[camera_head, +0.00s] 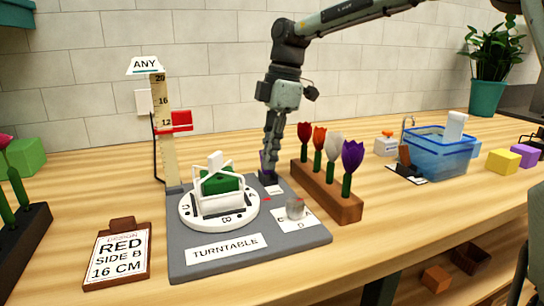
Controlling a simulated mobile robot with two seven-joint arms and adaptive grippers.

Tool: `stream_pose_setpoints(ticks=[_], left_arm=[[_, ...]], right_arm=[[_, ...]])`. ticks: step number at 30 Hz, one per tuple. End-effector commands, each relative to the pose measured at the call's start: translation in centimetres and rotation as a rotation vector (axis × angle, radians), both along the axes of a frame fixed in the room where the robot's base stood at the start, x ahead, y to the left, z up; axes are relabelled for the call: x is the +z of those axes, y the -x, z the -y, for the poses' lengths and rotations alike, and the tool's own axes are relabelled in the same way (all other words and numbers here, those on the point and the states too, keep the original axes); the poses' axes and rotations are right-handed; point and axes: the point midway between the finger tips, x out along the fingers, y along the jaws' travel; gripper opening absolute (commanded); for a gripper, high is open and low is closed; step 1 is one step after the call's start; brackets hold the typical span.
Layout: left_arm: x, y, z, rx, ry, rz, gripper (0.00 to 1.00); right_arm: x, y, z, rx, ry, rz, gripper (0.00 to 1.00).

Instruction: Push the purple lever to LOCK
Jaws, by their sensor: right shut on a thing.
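The purple lever (263,161) stands at the back right of the grey turntable base (290,247), mostly hidden by my right gripper. My right gripper (270,160) points down from above and is shut on the lever. The white round turntable (247,222) holds a white frame with a green block (220,184) in it. I cannot read a LOCK mark beside the lever. My left gripper is not in view.
A wooden rack (338,205) with several tulips stands close to the right of my gripper. A ruler post (163,130) with a red slider stands behind left. An order board (118,255) lies front left, and a blue bin (438,155) stands farther right.

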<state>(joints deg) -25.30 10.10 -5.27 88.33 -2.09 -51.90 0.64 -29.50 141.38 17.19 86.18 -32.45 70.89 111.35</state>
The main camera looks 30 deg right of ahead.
Motion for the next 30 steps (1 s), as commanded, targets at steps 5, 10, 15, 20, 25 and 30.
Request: stream_pose_setpoints(ticks=[5,10,15,20,25,30], left_arm=[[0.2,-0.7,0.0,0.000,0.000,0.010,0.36],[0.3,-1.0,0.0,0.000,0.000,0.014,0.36],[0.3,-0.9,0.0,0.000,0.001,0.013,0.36],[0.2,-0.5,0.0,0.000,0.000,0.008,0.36],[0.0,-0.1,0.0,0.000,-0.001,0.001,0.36],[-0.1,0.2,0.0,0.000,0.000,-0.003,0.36]], right_arm=[[0.4,-0.7,0.3,-0.006,0.004,0.025,0.00],[0.4,-0.6,0.3,-0.006,0.004,0.025,0.00],[0.7,-0.4,0.2,-0.006,0.004,0.026,0.00],[1.1,-0.1,0.1,-0.006,0.003,0.025,0.00],[1.3,0.2,0.0,-0.005,0.001,0.022,0.00],[2.0,0.3,-0.1,-0.005,0.002,0.020,0.00]])
